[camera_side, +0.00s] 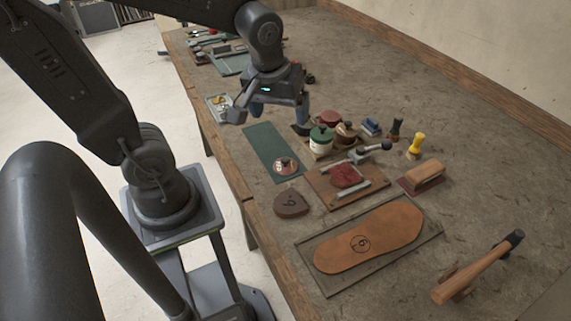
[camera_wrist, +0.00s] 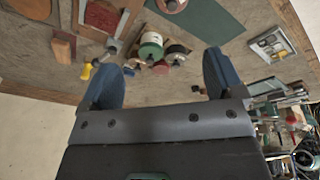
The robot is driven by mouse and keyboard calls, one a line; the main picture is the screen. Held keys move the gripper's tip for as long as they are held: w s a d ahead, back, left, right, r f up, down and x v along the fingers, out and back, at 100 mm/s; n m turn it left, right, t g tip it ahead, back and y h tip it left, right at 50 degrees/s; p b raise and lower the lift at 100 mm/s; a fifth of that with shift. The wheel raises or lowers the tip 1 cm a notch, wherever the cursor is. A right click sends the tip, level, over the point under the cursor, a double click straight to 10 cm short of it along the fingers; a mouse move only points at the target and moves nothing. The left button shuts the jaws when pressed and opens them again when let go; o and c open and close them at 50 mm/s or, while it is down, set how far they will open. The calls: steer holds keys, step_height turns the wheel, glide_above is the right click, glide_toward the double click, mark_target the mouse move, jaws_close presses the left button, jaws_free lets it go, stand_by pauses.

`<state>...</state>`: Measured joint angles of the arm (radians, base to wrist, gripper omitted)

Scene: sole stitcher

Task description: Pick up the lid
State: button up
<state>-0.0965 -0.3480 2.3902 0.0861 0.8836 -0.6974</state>
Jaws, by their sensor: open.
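A small round pinkish disc with a dark knob, which looks like a lid (camera_side: 286,166), lies on the dark green mat (camera_side: 262,143). In the wrist view the disc (camera_wrist: 172,5) is cut off by the top edge. My gripper (camera_side: 271,117) is open and empty, above the table and left of the pots. In the wrist view its fingers (camera_wrist: 163,65) are spread, with the pots beyond them.
A board with a red piece (camera_side: 347,176) and a handled tool (camera_side: 372,151) lie near the pots. The table's right rear is clear.

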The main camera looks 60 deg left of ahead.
step_height(320, 180, down, 4)
steer(key=w+a+n+g, duration=0.2)
steer(key=n, duration=0.3)
glide_above(285, 159)
steer(key=f, duration=0.8)
steer(key=shift+s+d+f, duration=0.2)
steer(key=shift+s+d, duration=0.1)
steer(key=shift+s, duration=0.1)
steer(key=shift+w+a+f, duration=0.1)
steer(key=shift+w+f, duration=0.05)
steer(key=shift+f, duration=0.75)
steer(key=shift+w+a+f, duration=0.1)
steer(key=shift+w+f, duration=0.05)
steer(key=shift+f, duration=0.8)
steer(key=shift+w+a+f, duration=0.1)
steer(key=shift+w+f, duration=0.05)
steer(key=shift+f, duration=0.75)
steer(key=shift+s+f, duration=0.1)
jaws_close()
